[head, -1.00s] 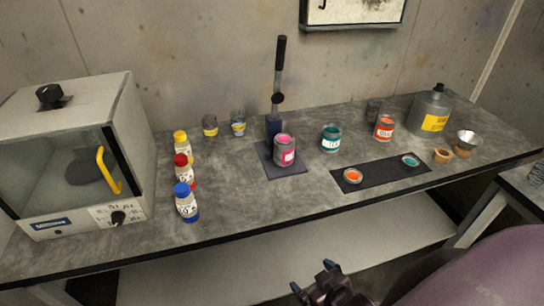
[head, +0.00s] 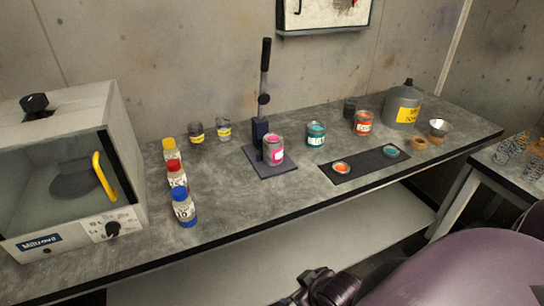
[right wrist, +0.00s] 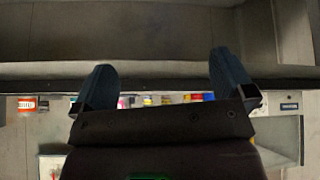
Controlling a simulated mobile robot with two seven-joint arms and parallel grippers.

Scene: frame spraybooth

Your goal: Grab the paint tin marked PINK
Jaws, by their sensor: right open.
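The pink-topped paint tin (head: 274,151) stands upright on the dark base plate (head: 262,165) of the lever press, with a pink label on its side. A teal tin (head: 315,135) and an orange-red tin (head: 362,123) stand to its right on the bench. My right gripper's fingers (right wrist: 163,84) are spread apart and empty in the right wrist view. My left gripper is not in view.
The lever press (head: 261,128) rises just behind the tin. Three capped bottles (head: 182,208) and a glass-fronted oven (head: 70,175) stand to the left. A dark mat (head: 365,167) with two round lids lies to the right. A grey can (head: 403,108) stands at the back right.

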